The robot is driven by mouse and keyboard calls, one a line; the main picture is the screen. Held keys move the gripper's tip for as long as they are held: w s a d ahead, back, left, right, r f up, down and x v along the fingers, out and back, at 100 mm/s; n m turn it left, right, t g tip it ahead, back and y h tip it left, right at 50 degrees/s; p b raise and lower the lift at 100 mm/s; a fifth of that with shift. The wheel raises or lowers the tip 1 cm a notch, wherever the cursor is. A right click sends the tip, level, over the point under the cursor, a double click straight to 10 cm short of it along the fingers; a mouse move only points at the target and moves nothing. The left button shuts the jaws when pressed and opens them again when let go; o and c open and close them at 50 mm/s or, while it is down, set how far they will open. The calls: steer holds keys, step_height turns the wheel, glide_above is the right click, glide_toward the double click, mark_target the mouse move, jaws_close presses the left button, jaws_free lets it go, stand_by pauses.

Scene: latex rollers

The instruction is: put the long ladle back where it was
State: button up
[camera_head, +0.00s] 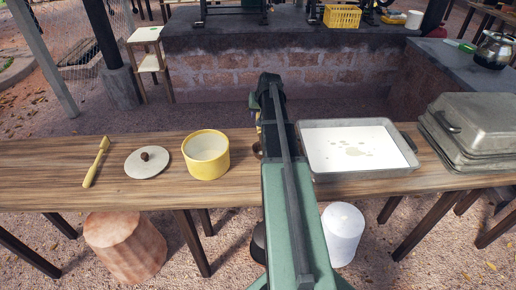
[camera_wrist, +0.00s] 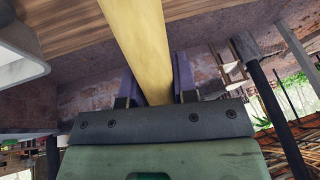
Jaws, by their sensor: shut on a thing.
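My gripper (camera_wrist: 157,78) is shut on a long, flat yellow bar (camera_wrist: 142,35), which looks like the handle of the long ladle. The bar runs up between both fingers and out of the top of the wrist view, so its far end is not seen there. In the camera_head view my arm hides the gripper and most of what it holds. A small yellow strip (camera_head: 259,128) shows just left of the arm, above the table's far edge.
The wooden table (camera_head: 240,188) holds a yellow utensil (camera_head: 97,162), a lid (camera_head: 147,162) and a yellow pot (camera_head: 206,158) left of my arm. A metal tray of white liquid (camera_head: 353,148) and stacked metal pans (camera_head: 474,128) stand right. A brick counter (camera_head: 215,72) stands behind.

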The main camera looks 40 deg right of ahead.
mark_target(260, 129)
step_height(260, 129, down, 10)
steer(key=b, duration=0.7)
steer(key=shift+r, duration=0.2)
steer(key=shift+a+r+p, duration=0.1)
steer(key=shift+r+p, duration=0.2)
steer(key=shift+f, duration=0.2)
steer(key=o, duration=0.9)
steer(key=p+v, duration=1.1)
steer(key=v, duration=0.1)
steer(key=shift+r, duration=0.35)
steer(key=shift+w+f, duration=0.1)
